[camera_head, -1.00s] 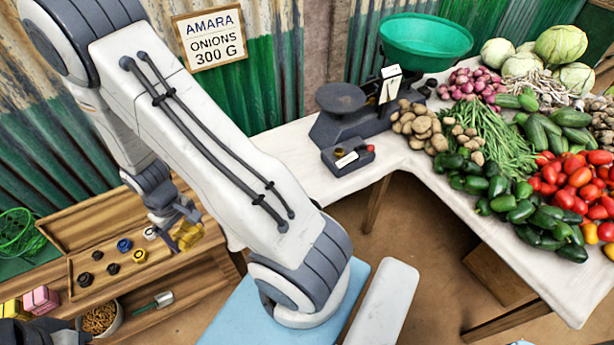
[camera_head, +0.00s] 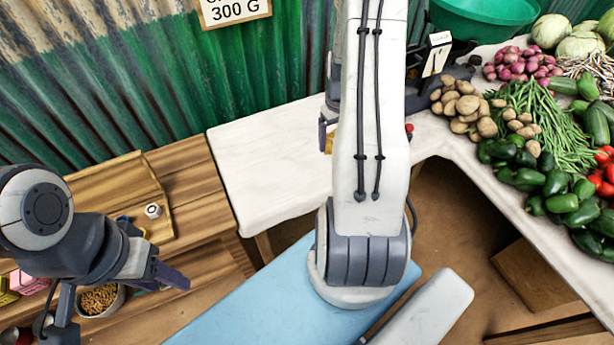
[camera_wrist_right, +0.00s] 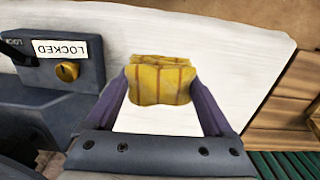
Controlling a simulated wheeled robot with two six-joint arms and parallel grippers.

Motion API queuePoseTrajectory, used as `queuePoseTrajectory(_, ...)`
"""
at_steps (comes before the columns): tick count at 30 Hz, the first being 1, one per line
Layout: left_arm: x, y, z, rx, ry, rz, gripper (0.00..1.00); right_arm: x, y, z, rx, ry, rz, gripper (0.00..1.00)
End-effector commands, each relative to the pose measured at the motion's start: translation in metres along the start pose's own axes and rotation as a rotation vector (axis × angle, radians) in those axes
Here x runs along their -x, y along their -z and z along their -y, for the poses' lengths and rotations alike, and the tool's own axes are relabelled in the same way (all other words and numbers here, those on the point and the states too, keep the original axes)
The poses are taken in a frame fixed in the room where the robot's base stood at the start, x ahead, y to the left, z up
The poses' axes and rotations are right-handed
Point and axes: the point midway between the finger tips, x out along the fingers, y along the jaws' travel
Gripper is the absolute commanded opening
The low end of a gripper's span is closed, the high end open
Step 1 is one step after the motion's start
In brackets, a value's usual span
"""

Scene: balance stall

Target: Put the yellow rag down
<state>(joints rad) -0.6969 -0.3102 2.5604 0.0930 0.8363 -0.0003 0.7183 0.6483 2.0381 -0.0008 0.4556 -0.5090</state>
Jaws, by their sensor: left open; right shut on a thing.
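The yellow rag (camera_wrist_right: 160,82) is folded, with brown stripes. My right gripper (camera_wrist_right: 162,92) is shut on it, one finger at each side. In the head view a small patch of the rag (camera_head: 330,142) shows beside my right forearm, which hides most of the right gripper (camera_head: 327,132). The rag is over the white-topped table (camera_head: 265,165), near the scale; I cannot tell whether it touches the top. My left gripper (camera_head: 162,268) is open and empty at the lower left, in front of the wooden bench.
The scale's dark base with a LOCKED label (camera_wrist_right: 60,48) and brass knob is close left of the rag in the wrist view. Potatoes (camera_head: 462,105) and other vegetables fill the table's right. The white top's left part is clear. A wooden tray (camera_head: 155,195) is on the bench.

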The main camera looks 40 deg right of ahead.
Motion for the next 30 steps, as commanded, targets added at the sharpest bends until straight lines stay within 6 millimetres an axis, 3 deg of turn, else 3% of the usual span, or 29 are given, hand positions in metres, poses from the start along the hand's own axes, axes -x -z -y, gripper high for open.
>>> queuePoseTrajectory(1, -0.010, 0.000, 0.001, 0.000, 0.000, 0.000, 0.50, -0.007, -0.005, -0.016, -0.017, -0.001, -0.002, 0.26)
queuePoseTrajectory(3, -0.013, -0.001, 0.001, 0.000, 0.000, 0.000, 0.50, -0.009, -0.010, -0.029, -0.025, -0.001, -0.001, 0.26)
queuePoseTrajectory(7, -0.012, 0.000, 0.001, 0.000, 0.000, -0.001, 0.50, -0.013, -0.011, -0.031, -0.025, 0.001, 0.002, 0.26)
queuePoseTrajectory(21, 0.004, 0.001, 0.000, 0.000, 0.000, -0.001, 0.50, -0.068, 0.040, 0.052, -0.022, 0.001, 0.001, 0.26)
queuePoseTrajectory(30, 0.009, 0.001, -0.001, 0.000, 0.000, 0.000, 0.50, -0.093, 0.046, 0.064, -0.026, 0.001, 0.005, 0.26)
